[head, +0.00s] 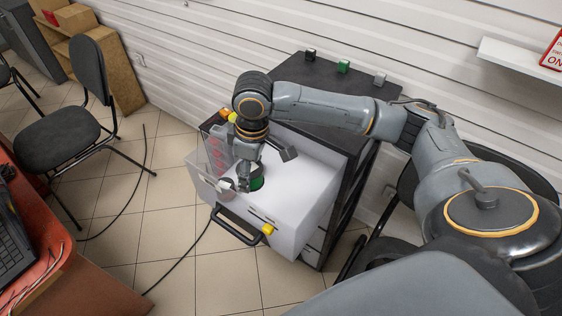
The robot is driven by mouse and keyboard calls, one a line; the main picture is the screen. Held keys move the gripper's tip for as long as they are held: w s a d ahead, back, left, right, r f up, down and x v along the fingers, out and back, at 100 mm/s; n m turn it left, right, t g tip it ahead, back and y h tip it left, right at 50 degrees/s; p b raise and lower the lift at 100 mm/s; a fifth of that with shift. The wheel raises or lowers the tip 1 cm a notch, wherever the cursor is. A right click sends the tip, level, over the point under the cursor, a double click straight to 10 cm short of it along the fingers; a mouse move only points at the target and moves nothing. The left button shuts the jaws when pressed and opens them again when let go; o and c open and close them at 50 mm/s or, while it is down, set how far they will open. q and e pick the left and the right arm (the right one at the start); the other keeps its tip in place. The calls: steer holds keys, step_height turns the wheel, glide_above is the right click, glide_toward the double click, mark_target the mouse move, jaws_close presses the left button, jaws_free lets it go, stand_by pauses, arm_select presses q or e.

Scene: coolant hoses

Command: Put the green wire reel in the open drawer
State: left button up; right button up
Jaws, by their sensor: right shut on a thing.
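The open drawer (303,190) is white and juts out from a dark cabinet, with a black handle on its front. The green wire reel (257,183) shows as a small green and dark round thing over the drawer's front left part. My right gripper (244,180) points down there and is shut on the reel, hiding part of it. I cannot tell whether the reel touches the drawer floor. My left gripper is not in view.
A clear panel with red marks (216,155) stands at the drawer's left side. Small blocks, including a green one (343,66), sit on the cabinet top. A black chair (58,138) and a red desk (45,225) are at left. Cables cross the tiled floor.

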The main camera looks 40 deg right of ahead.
steer(key=shift+w+d+f+n, duration=0.25)
steer(key=shift+w+f+n, duration=0.2)
steer(key=shift+w+n, duration=0.3)
steer(key=shift+n, duration=0.65)
steer(key=f+b, duration=0.2)
steer(key=f, duration=0.2)
steer(key=w+f+b, duration=0.1)
steer(key=f+b, duration=0.1)
steer(key=f, duration=0.2)
steer(key=d+f+b, duration=0.1)
steer(key=f+b, duration=0.1)
steer(key=f, duration=0.3)
steer(key=shift+w+b, duration=0.2)
steer(key=shift+b, duration=0.15)
step_height(320, 180, down, 5)
steer(key=shift+f, duration=0.2)
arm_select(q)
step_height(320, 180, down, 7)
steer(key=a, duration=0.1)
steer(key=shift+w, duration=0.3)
arm_select(e)
steer(key=shift+f, duration=0.1)
steer(key=shift+f, duration=0.15)
steer(key=o, duration=1.4)
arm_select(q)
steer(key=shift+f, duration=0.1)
